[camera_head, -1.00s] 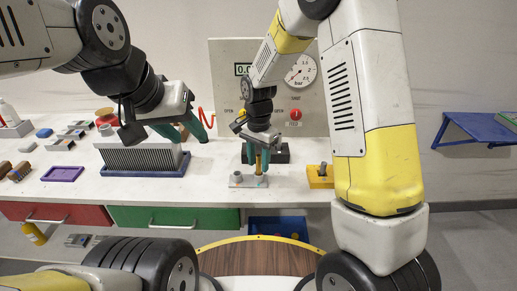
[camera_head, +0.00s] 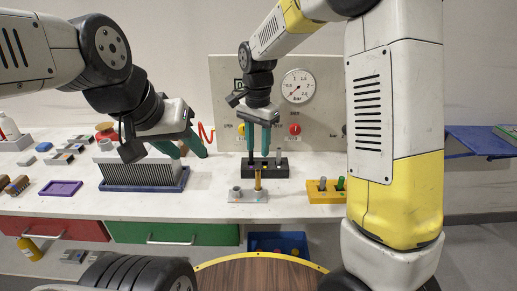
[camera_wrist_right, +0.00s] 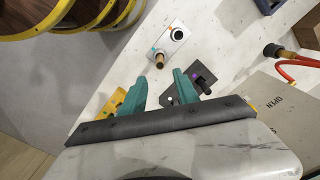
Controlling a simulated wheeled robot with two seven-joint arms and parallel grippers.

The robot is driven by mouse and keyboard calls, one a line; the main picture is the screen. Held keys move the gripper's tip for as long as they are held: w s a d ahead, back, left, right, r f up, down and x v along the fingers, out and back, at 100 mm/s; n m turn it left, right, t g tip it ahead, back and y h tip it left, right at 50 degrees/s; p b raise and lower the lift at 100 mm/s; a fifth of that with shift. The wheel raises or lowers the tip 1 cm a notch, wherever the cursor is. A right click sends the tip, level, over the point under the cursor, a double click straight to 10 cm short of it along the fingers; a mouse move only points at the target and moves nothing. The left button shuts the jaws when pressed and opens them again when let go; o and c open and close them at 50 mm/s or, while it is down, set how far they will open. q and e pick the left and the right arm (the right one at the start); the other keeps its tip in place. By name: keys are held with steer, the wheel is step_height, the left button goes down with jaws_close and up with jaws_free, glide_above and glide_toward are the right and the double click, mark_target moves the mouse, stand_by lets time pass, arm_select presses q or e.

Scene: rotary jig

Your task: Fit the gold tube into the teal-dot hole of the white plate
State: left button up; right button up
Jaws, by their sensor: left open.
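The white plate (camera_head: 247,196) lies on the bench front. The gold tube (camera_head: 258,181) stands upright at the plate's right end, and a grey collar stands at its left end. In the right wrist view the gold tube (camera_wrist_right: 159,61) stands at the plate's (camera_wrist_right: 166,43) near end, beside a small teal mark; its lower end is hidden from view, seemingly in the hole there. My right gripper (camera_head: 263,158) is open and empty, above and behind the tube, over the black block. My left gripper (camera_head: 186,148) is open and empty above the grey ribbed rack.
The black block (camera_head: 250,172) holds a grey peg. A yellow block (camera_head: 322,197) with grey and green pegs stands to the right. The ribbed rack (camera_head: 140,173) sits in a blue tray at left. A gauge panel (camera_head: 225,100) rises behind.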

steer(key=s+d+r+n+t+y, duration=0.2)
steer(key=s+d+r+n, duration=0.1)
steer(key=s+d+r, duration=0.5)
steer(key=s+d+r+n+t, duration=0.3)
steer(key=s+d, duration=0.3)
steer(key=s, duration=0.5)
steer(key=shift+s+d+r+n+t, duration=0.15)
steer(key=shift+s+n+t, duration=0.15)
steer(key=shift+n+t, duration=0.45)
